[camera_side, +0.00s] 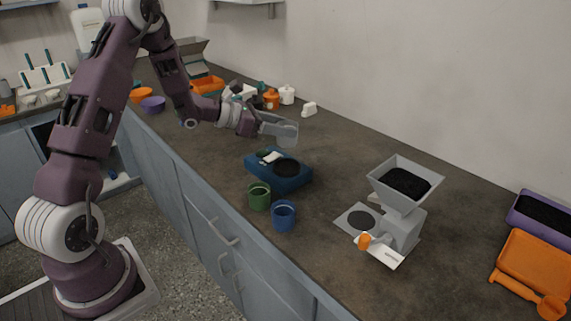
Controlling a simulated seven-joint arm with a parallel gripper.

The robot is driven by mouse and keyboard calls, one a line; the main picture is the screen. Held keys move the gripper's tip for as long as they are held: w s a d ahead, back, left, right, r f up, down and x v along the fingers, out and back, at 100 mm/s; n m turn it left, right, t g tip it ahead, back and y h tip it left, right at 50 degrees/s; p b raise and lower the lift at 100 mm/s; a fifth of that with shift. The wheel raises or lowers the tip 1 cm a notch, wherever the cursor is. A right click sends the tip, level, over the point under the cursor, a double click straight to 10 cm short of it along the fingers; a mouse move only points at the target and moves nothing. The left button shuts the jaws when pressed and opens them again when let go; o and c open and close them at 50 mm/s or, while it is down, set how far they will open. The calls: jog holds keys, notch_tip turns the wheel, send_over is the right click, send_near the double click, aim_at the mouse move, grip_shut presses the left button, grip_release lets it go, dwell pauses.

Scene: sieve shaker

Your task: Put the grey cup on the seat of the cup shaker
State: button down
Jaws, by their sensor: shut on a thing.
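My gripper (268,125) is above the counter, behind the blue cup shaker, and is shut on the grey cup (287,132). The cup is held sideways or tilted off the counter; its opening and the fingertips are hard to make out. The blue cup shaker (263,177) stands below and in front of the gripper. Its round black seat (287,167) is on its right side and is empty. The cup is apart from the seat, above and behind it.
A green cup (259,197) and a blue cup (283,215) stand in front of the shaker. A grey hopper device (405,215) with dark grains stands to the right. Orange (535,265) and purple (543,211) containers are at far right. Small jars (287,94) stand along the wall.

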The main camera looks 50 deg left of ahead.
notch_tip(320, 180, down, 8)
jog(key=shift+f, duration=0.15)
jog(key=c, duration=0.6)
grip_release()
jog(key=shift+c, duration=0.2)
